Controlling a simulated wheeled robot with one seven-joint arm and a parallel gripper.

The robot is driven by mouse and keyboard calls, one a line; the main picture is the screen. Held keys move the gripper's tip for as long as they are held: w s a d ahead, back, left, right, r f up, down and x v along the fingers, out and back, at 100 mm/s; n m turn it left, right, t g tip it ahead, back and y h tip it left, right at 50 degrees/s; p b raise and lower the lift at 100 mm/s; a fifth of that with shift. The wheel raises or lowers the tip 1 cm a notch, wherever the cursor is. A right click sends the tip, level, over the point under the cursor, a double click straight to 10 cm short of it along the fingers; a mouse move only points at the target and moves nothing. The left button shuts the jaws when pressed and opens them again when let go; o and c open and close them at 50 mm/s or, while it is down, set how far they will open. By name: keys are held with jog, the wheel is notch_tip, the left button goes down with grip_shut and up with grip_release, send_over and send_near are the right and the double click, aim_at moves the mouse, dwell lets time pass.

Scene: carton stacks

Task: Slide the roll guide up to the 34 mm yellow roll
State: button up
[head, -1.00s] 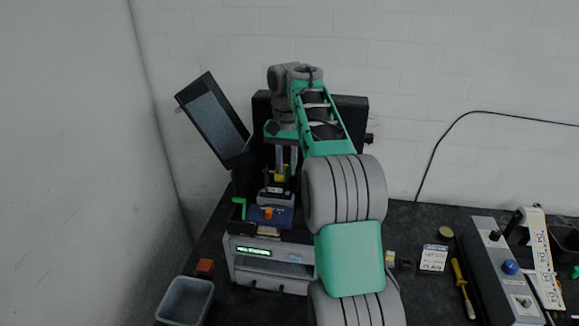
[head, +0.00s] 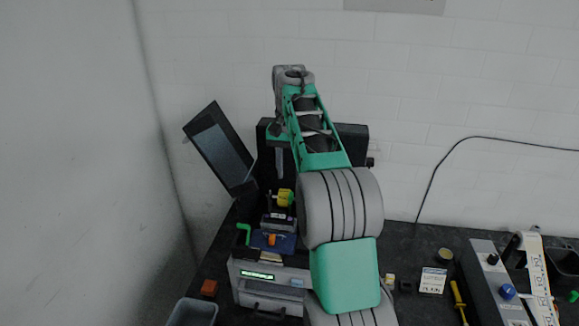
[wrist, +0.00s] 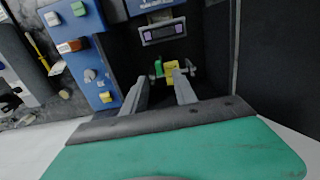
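The yellow roll (head: 284,198) sits on a holder inside the open printer (head: 268,275), and it also shows in the wrist view (wrist: 171,73). A green upright piece, seemingly the roll guide, stands close beside the roll, at its left in the wrist view (wrist: 158,69). I cannot tell whether guide and roll touch. My gripper (head: 280,176) is above and behind the roll in the head view. In the wrist view its two fingers (wrist: 160,77) are apart, with nothing gripped between them, pointing toward the roll and guide.
The printer's tilted dark screen (head: 219,147) stands left of my arm. A green lever (head: 243,234) is at the printer's left front. A control box (head: 490,280) and a yellow screwdriver (head: 459,294) lie right.

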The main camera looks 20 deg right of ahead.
aim_at(291, 194)
jog(key=shift+r, duration=0.1)
jog(key=shift+s+d, duration=0.1)
jog(key=shift+s, duration=0.1)
jog(key=shift+s+b, duration=0.1)
jog(key=shift+b, duration=0.25)
jog(key=shift+w+d+f, duration=0.2)
jog(key=shift+w+f, duration=0.05)
jog(key=shift+w, duration=0.1)
jog(key=shift+w+r, duration=0.1)
jog(key=shift+w, duration=0.1)
notch_tip(291, 194, down, 7)
jog(key=b, duration=0.3)
jog(key=shift+s+f+b, duration=0.15)
jog(key=shift+f+b, duration=0.05)
jog(key=shift+b, duration=0.1)
jog(key=shift+r, duration=0.1)
jog(key=shift+c, duration=0.2)
grip_shut()
